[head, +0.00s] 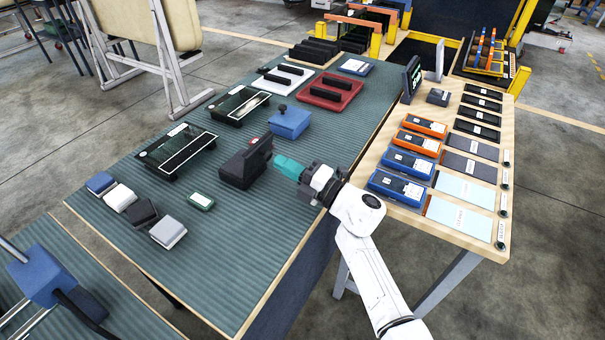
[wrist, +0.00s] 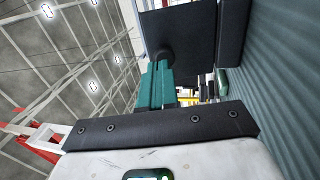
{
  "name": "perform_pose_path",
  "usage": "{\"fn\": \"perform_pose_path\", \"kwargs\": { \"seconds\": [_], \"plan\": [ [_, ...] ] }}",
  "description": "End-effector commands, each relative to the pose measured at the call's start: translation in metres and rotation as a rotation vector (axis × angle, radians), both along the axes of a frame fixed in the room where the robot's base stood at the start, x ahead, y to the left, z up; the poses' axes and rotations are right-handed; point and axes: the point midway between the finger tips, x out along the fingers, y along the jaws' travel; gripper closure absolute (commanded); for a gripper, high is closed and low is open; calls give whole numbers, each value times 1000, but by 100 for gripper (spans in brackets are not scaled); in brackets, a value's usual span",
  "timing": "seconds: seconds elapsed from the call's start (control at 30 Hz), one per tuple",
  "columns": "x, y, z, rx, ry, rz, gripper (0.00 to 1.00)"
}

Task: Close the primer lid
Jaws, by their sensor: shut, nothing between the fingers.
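A dark box (head: 238,170) stands near the right edge of the green ribbed table top. An upright dark panel (head: 261,152) on its right side looks like its raised lid; I take this as the primer lid, though no label is readable. My gripper (head: 281,164), with teal fingers, is shut and empty, just right of the panel. In the wrist view the teal fingers (wrist: 156,88) point at a large dark panel (wrist: 186,38) with a dark round knob (wrist: 163,57) by their tips. I cannot tell whether they touch. The box's inside is hidden.
A blue box with a black knob (head: 290,121) stands behind the dark box. A small green device (head: 201,201) lies to its front left. Glass-topped frames (head: 178,150) stand left. A wooden side table (head: 455,215) with orange and blue cases is right.

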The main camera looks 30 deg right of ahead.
Motion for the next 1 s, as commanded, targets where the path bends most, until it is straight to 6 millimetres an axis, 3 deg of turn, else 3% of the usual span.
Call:
{"fn": "perform_pose_path", "kwargs": {
  "seconds": [0.2, 0.63, 1.0],
  "plan": [
    [11, 6, 2, 1, 1, -1, 100],
    [12, 6, 4, -2, 4, -1, 100],
    [18, 9, 20, -52, 90, -3, 100]
  ]
}}
